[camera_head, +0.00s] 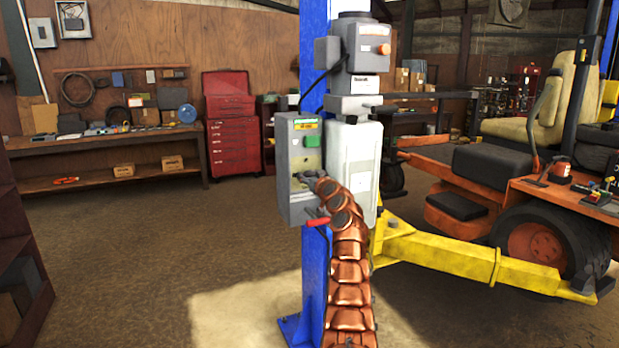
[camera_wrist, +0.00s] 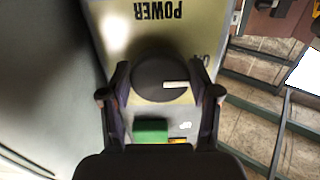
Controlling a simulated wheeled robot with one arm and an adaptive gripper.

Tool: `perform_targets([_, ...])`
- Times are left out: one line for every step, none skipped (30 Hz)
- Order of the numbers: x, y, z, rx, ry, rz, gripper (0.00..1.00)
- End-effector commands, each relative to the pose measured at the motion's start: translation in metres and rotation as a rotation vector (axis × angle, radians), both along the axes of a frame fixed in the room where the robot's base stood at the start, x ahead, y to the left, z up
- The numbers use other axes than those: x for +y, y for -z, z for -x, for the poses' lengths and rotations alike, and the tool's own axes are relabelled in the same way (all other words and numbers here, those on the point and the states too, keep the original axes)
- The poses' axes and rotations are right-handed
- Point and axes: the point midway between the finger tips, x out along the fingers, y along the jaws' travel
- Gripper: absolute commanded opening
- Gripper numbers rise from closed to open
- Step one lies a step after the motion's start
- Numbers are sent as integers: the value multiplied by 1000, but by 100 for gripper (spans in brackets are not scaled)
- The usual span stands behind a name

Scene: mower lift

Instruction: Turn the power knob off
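The power knob (camera_wrist: 162,72) is a dark round knob with a short white mark, which lies roughly sideways in the wrist view. It sits on a pale panel under the upside-down word POWER (camera_wrist: 158,11). In the head view the grey control box (camera_head: 297,210) is on the blue post, and my gripper (camera_head: 308,183) is at its front. That view hides the knob behind my gripper. In the wrist view my gripper (camera_wrist: 161,88) has its fingers apart, one on each side of the knob. Whether they touch it is unclear.
A green button (camera_head: 313,141) is above my gripper on the box. A red lever (camera_head: 318,222) sticks out below. A white box (camera_head: 352,165) is on the right. A yellow lift arm (camera_head: 450,252) reaches right beside the mower (camera_head: 540,240). The floor at left is clear.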

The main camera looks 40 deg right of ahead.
Motion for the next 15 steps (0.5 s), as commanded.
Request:
perform_targets([0, 0, 0, 0, 0, 0, 53])
perform_targets([0, 0, 0, 0, 0, 0, 50])
perform_targets([0, 0, 0, 0, 0, 0, 46])
perform_targets([0, 0, 0, 0, 0, 0, 43])
perform_targets([0, 0, 0, 0, 0, 0, 40])
perform_targets([0, 0, 0, 0, 0, 0, 36])
perform_targets([0, 0, 0, 0, 0, 0, 32])
perform_targets([0, 0, 0, 0, 0, 0, 29])
perform_targets([0, 0, 0, 0, 0, 0, 25])
perform_targets([0, 0, 0, 0, 0, 0, 22])
perform_targets([0, 0, 0, 0, 0, 0, 20])
perform_targets([0, 0, 0, 0, 0, 0, 20])
perform_targets([0, 0, 0, 0, 0, -1, 20])
perform_targets([0, 0, 0, -1, 0, -3, 20])
perform_targets([0, 0, 0, -2, 0, -6, 20])
